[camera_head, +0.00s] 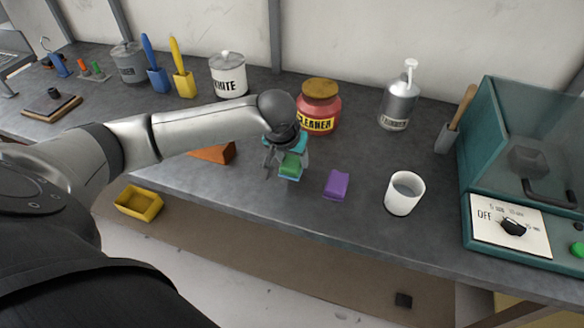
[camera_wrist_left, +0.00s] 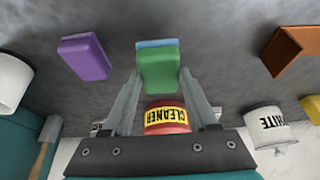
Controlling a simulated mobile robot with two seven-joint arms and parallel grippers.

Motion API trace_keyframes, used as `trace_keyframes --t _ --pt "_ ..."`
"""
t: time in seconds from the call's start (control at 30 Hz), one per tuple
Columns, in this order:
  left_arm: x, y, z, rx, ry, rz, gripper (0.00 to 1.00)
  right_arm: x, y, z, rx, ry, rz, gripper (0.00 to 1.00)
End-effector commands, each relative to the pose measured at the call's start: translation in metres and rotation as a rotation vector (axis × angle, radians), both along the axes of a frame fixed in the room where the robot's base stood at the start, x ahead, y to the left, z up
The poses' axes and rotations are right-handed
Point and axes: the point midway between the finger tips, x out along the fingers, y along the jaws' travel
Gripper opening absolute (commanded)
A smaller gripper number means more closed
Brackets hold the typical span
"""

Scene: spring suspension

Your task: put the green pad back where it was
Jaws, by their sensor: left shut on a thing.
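The green pad (camera_head: 290,165) is a small block with a light blue layer along one edge. My left gripper (camera_head: 285,168) reaches down over the table and is shut on the pad. In the left wrist view the green pad (camera_wrist_left: 158,72) sits between the two fingertips (camera_wrist_left: 160,80), with its blue edge at the far end. I cannot tell whether the pad touches the table. A purple pad (camera_head: 337,185) lies on the table just right of the gripper; it also shows in the left wrist view (camera_wrist_left: 85,57). My right gripper is not in view.
A red cleaner jar (camera_head: 318,108) stands close behind the gripper. An orange-brown block (camera_head: 215,153) lies to its left, partly behind my arm. A white cup (camera_head: 404,193) stands right of the purple pad. The grey table (camera_head: 290,215) is bare towards its front edge.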

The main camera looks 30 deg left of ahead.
Motion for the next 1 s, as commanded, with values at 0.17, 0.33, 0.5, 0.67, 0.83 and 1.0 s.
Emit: trace_keyframes --t 0.17,0.33,0.5,0.67,0.83,1.0 --pt "-0.001 0.000 -0.030 -0.001 0.003 0.000 0.07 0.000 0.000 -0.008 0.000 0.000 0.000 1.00" --pt "0.000 0.000 -0.032 0.000 0.001 0.000 0.07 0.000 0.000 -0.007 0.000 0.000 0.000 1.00" --pt "0.000 0.000 -0.033 0.000 0.001 0.000 0.07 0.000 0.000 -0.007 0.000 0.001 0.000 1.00" --pt "0.000 0.000 -0.035 -0.001 0.001 0.000 0.68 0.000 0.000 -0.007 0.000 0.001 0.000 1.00" --pt "0.000 0.000 -0.035 -0.001 0.001 0.000 0.87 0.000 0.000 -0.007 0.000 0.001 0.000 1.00" --pt "0.000 0.000 -0.035 0.000 0.001 0.000 0.89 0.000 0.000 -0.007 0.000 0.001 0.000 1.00"
